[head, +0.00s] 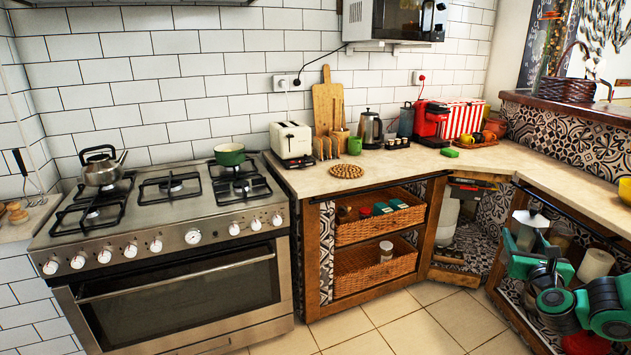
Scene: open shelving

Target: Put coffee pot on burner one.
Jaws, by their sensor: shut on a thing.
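The silver coffee pot (528,220), a stovetop moka type, is at the right, in front of the open lower shelving under the right counter. My green and black gripper (545,251) is at its right side and shut on it; the fingers and my arm partly hide its lower part and handle. The stove (192,285) stands at the left, far from my gripper, with several black-grated burners. The middle burner (171,185) is bare. A steel kettle (101,168) is on the left burner grate and a green pot (229,154) on the right rear. No label shows burner one.
A wooden-edged counter (400,168) runs from the stove to the right, holding a toaster (291,140), an electric kettle (370,129) and a red coffee machine (431,120). Jars and a white roll (596,265) are close to my arm. The tiled floor (410,325) is clear.

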